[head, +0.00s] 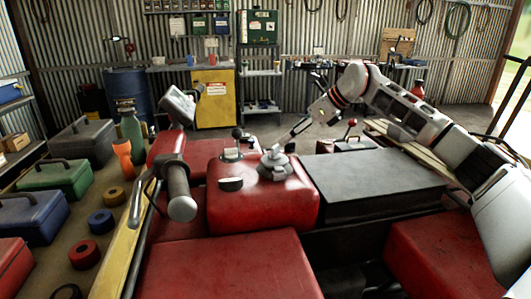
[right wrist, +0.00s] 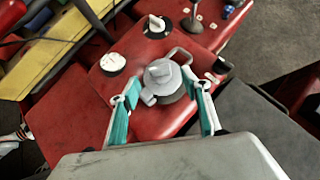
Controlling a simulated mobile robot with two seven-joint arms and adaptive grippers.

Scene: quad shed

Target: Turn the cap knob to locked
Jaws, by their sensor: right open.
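The grey cap knob (head: 277,163) sits on top of the red tank (head: 262,205), with a raised bar across it. It also shows in the right wrist view (right wrist: 160,75), on a wider grey base with a lug at its lower left. My right gripper (head: 293,140) comes in from the upper right above the knob. In the right wrist view my right gripper (right wrist: 161,88) is open, with one teal-padded finger on each side of the knob. I cannot tell whether either finger touches it. No lock marking is readable. My left gripper is not in view.
A flat black panel (head: 370,180) lies right of the tank. Toolboxes and tape rolls cover the left bench (head: 120,240).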

